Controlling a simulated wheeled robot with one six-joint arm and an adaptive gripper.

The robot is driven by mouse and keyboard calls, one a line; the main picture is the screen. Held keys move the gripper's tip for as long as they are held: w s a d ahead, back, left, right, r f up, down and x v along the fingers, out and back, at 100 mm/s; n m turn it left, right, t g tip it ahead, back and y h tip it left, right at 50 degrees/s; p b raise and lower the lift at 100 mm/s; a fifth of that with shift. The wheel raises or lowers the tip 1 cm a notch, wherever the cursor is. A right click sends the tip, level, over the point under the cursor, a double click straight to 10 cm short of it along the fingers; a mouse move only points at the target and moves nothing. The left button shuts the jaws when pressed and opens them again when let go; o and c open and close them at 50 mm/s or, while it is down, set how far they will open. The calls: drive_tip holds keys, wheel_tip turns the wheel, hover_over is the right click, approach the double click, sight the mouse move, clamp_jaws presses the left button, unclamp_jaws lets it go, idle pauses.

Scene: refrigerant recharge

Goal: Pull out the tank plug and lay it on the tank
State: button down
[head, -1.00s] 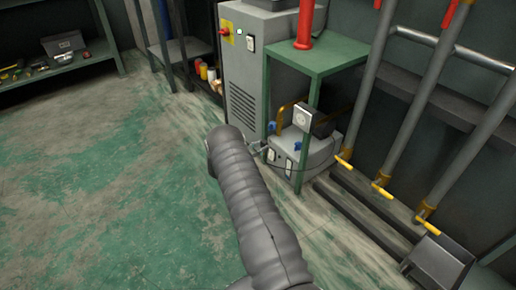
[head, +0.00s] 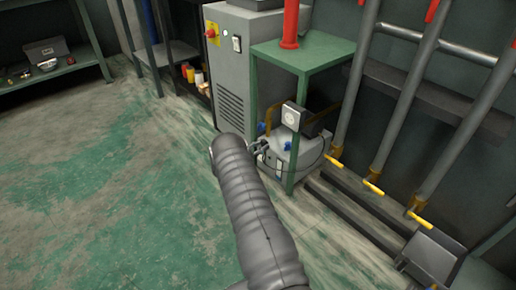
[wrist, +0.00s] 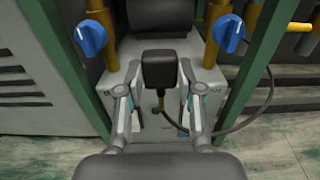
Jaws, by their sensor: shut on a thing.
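The tank is a grey box beneath the green stand. It shows in the head view (head: 298,158) and fills the middle of the wrist view (wrist: 213,82), with a blue knob on each side. The black tank plug (wrist: 159,68) is at the tank's front, with a dark cable curving away to the right. My gripper (wrist: 158,98) has a finger on either side of the plug and is shut on it. In the head view my gripper (head: 258,148) is at the tank's left front, partly hidden by my arm. I cannot tell whether the plug is still seated.
The green stand (head: 305,52) has a leg close to the right of my gripper. A grey cabinet (head: 232,98) stands behind left. Pipes with yellow handles (head: 373,187) rise on the right. The floor at left is clear.

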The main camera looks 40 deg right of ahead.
drive_tip(key=d+b, duration=0.2)
drive_tip(key=d, duration=0.1)
drive_tip(key=d+f+b, duration=0.1)
drive_tip(key=d+b, duration=0.2)
drive_tip(key=w+d+f+b, duration=0.1)
drive_tip(key=d+b, duration=0.2)
drive_tip(key=d, duration=0.1)
drive_tip(key=shift+d, duration=0.1)
drive_tip(key=shift+d+b, duration=0.65)
drive_tip(key=shift+d, duration=0.75)
drive_tip(key=c, duration=0.7)
unclamp_jaws()
drive_tip(key=shift+o, duration=0.2)
